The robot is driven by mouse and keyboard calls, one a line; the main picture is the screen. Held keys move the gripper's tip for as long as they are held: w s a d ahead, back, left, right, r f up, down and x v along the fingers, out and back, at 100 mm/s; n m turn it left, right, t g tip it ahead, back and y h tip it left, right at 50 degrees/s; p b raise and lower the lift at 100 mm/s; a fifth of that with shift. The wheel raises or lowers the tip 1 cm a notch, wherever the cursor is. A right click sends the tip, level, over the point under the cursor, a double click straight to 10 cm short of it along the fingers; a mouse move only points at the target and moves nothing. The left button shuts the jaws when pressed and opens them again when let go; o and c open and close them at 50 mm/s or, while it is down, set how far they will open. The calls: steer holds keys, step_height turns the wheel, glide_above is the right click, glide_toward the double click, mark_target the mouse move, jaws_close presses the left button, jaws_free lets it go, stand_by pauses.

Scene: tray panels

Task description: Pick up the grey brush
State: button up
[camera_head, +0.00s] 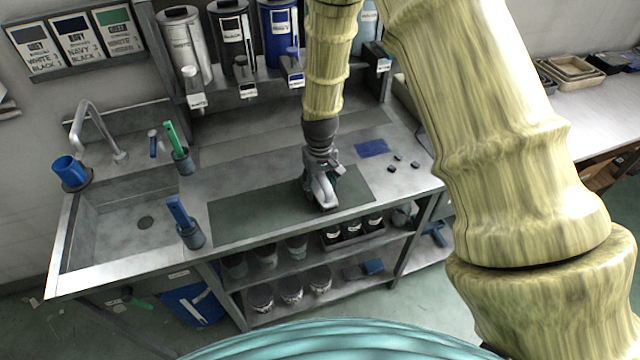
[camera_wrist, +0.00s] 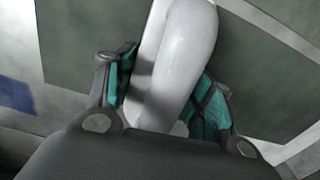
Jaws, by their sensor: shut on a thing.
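The grey brush (camera_wrist: 178,62) is a pale, smooth, rounded shape in the wrist view. It lies between the teal pads of my gripper (camera_wrist: 165,100), which is shut on it. In the head view the brush (camera_head: 324,192) is a small light patch under my gripper (camera_head: 325,180), over the right part of the dark green mat (camera_head: 245,218). My gripper points down and hides part of the brush. I cannot tell whether the brush touches the mat. Its bristles are not clearly visible.
A sink with a tap (camera_head: 88,112) is at the left. A green-handled tool (camera_head: 172,137) and a blue-handled tool (camera_head: 177,210) stand in holders. Dispensers (camera_head: 232,35) line the back. A blue patch (camera_head: 372,148) and small dark pieces (camera_head: 398,156) lie right of the mat.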

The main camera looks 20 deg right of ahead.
mark_target(320, 176)
steer(key=shift+r+b, duration=0.6)
steer(key=shift+r, duration=0.2)
steer(key=shift+r+b, duration=0.4)
steer(key=shift+r, duration=0.45)
steer(key=s+a+r+b, duration=0.1)
steer(key=s+a+b, duration=0.1)
steer(key=s, duration=0.5)
steer(key=s+a+b, duration=0.2)
steer(key=s, duration=0.6)
steer(key=shift+s+r, duration=0.25)
steer(key=shift+r, duration=0.1)
